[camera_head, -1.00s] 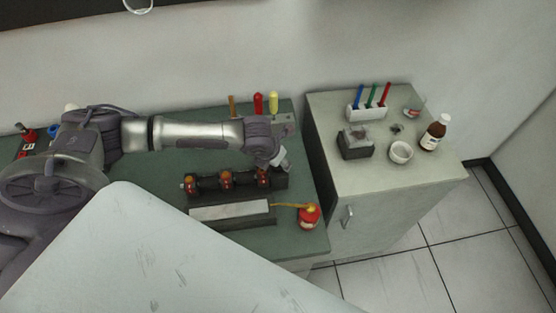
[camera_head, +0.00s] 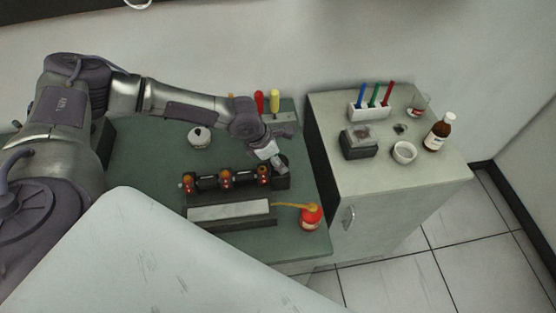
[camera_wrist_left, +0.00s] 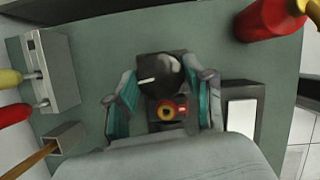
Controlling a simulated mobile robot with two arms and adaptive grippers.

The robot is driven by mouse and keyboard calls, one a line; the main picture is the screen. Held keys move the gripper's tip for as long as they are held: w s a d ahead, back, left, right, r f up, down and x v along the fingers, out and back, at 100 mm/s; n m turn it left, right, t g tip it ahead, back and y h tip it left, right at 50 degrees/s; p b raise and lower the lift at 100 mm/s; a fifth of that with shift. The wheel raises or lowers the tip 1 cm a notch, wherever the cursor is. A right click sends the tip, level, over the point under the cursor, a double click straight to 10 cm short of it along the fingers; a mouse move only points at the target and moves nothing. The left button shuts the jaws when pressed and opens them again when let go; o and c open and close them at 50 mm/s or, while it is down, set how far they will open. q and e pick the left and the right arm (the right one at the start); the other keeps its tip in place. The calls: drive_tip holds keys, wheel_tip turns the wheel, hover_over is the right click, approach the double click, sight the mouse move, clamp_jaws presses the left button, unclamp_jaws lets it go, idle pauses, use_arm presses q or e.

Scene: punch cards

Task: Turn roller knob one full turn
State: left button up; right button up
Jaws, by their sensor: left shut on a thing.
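The black roller unit (camera_head: 208,184) with orange-red parts lies on the green table top, with a pale plate (camera_head: 230,212) in front of it. The round black roller knob (camera_wrist_left: 165,72) with a white mark shows in the left wrist view, at the unit's right end. My left gripper (camera_head: 276,160) reaches down over that end. In the left wrist view its teal-padded fingers (camera_wrist_left: 165,92) stand on both sides of the knob and are shut on it. The white mark points left in that view. The knob is mostly hidden in the head view. My right gripper is not in view.
A red oil can (camera_head: 311,218) with a yellow spout stands right of the plate. Red and yellow handles (camera_head: 274,101) stand in a holder behind my gripper. A white round object (camera_head: 199,138) sits at the back. A cabinet (camera_head: 375,185) with several items is to the right.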

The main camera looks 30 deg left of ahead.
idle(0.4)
use_arm(q)
drive_tip(key=o, duration=1.2)
drive_tip(key=shift+c, duration=0.2)
drive_tip(key=v, duration=0.7)
drive_tip(key=shift+r, duration=0.3)
